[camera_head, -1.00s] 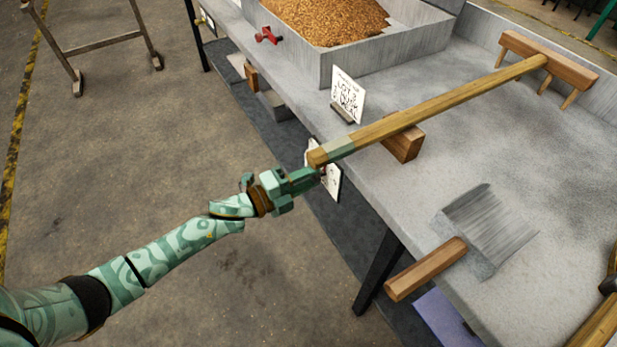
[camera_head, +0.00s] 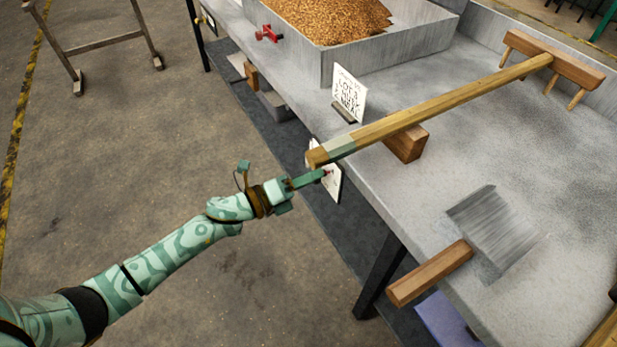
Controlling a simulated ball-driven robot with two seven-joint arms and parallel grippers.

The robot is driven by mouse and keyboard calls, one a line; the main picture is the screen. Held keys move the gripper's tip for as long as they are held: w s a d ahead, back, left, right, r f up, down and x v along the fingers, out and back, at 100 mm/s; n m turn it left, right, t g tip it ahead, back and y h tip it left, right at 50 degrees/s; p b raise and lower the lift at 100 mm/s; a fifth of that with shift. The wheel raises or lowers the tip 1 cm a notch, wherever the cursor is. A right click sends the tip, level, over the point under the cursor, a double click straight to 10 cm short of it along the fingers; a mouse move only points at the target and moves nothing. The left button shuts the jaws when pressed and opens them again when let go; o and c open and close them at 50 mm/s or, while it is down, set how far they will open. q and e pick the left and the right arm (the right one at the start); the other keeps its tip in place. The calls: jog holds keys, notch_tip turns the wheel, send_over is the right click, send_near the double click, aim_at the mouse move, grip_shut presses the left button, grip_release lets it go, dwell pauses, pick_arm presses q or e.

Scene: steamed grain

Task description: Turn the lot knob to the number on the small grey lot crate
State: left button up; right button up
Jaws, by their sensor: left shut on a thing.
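My left gripper (camera_head: 308,179) reaches in from the left to a white plate (camera_head: 333,184) on the front edge of the grey table. Its fingers are shut at the plate, on what appears to be the lot knob, which they mostly hide. A tiny red spot shows at the fingertips. The plate's markings are too small and covered to read. I cannot make out a small grey lot crate with a number. My right gripper is not in view.
A wooden rake (camera_head: 430,110) lies over a wooden block (camera_head: 406,144), its handle end just above the plate. A scraper with a wooden handle (camera_head: 430,273) overhangs the front edge. A large grey grain tray (camera_head: 385,52) and a red handle (camera_head: 269,34) are farther back.

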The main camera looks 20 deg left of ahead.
pick_arm(q)
jog(key=shift+f, duration=0.15)
jog(key=o, duration=1)
jog(key=shift+c, duration=0.2)
jog(key=p+v, duration=0.3)
jog(key=v, duration=1.3)
jog(key=shift+s+a+p, duration=0.15)
jog(key=shift+s+p, duration=0.05)
jog(key=shift+p, duration=0.2)
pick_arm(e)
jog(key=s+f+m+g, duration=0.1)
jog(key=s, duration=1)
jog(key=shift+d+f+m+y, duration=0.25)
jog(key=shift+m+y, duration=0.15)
